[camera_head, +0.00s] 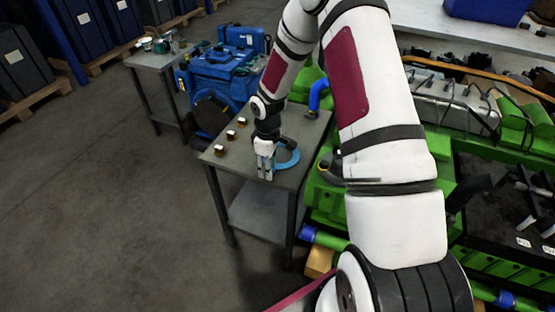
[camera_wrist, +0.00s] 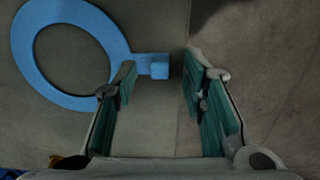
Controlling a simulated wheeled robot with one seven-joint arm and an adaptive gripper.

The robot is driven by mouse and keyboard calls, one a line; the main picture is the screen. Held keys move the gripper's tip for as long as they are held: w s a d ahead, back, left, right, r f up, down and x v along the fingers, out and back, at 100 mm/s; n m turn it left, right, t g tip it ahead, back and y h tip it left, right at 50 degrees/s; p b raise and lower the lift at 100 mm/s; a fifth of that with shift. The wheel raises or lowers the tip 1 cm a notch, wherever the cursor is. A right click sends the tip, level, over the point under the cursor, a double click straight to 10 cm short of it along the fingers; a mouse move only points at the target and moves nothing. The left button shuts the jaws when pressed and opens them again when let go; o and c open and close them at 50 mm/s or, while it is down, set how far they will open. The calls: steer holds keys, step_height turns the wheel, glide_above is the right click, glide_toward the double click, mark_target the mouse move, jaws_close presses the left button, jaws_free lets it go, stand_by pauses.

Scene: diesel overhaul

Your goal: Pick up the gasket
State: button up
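The gasket is a flat blue ring with a small tab. In the wrist view the gasket (camera_wrist: 30,62) lies at the upper left, its tab pointing right. In the head view the gasket (camera_head: 291,157) lies on the grey metal table (camera_head: 238,184), partly hidden by my gripper (camera_head: 265,170). My gripper (camera_wrist: 160,95) is open, with its green-padded fingers apart. The end of the tab shows between and a little beyond the fingertips. The left fingertip appears close to the tab; I cannot tell whether they touch. Nothing is held.
Several small brown-and-white pieces (camera_head: 231,134) stand along the table's left side. A blue curved pipe (camera_head: 318,95) is by the right rear corner. The green engine (camera_head: 328,205) stands close on the right. Open floor (camera_head: 110,210) lies to the left.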

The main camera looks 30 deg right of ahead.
steer(key=shift+f, duration=0.5)
jaws_close()
